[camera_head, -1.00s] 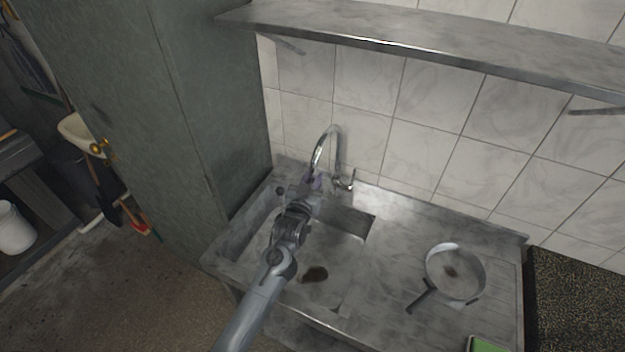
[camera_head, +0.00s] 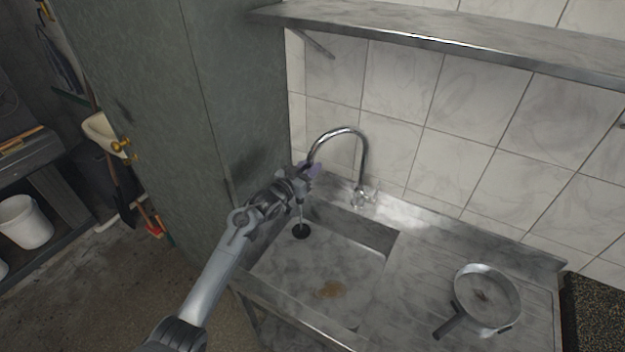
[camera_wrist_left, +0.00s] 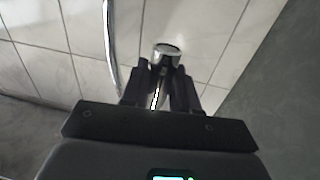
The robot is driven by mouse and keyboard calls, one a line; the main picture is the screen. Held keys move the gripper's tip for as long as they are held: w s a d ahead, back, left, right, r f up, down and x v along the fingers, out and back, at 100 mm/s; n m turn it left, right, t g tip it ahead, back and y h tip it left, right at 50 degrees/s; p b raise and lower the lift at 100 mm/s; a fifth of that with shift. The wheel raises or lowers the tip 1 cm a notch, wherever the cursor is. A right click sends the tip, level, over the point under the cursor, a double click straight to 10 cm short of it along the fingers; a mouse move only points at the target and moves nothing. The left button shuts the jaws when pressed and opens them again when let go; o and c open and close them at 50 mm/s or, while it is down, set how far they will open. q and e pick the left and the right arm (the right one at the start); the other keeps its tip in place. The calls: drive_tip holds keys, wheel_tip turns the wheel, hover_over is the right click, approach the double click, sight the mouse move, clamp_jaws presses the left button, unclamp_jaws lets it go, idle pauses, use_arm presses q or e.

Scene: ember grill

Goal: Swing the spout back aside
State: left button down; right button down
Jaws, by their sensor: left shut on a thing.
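The chrome spout (camera_head: 345,130) arches from the faucet base (camera_head: 361,197) at the back of the sink out to the left. My left gripper (camera_head: 308,172) is at the free end of the spout, over the left part of the sink basin. In the left wrist view, my left gripper (camera_wrist_left: 162,88) is shut on the spout end (camera_wrist_left: 167,50), which sits between its two dark fingers. The curved pipe of the spout (camera_wrist_left: 109,45) runs up at the left of that view. My right gripper is not in view.
The steel sink (camera_head: 345,262) has a dark drain and a brown stain. A frying pan (camera_head: 487,300) lies on the drainboard to the right. A steel shelf (camera_head: 450,38) hangs above. A tall green cabinet (camera_head: 215,95) stands close on the left.

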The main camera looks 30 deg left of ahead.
use_arm(q)
drive_tip(key=shift+w+a+b, duration=0.8)
drive_tip(key=shift+w+a, duration=0.5)
drive_tip(key=shift+a, duration=0.2)
drive_tip(key=c, duration=1)
unclamp_jaws()
drive_tip(key=shift+s, duration=0.15)
drive_tip(key=s, duration=1)
drive_tip(key=shift+s+a+b, duration=0.3)
drive_tip(key=shift+b, duration=0.1)
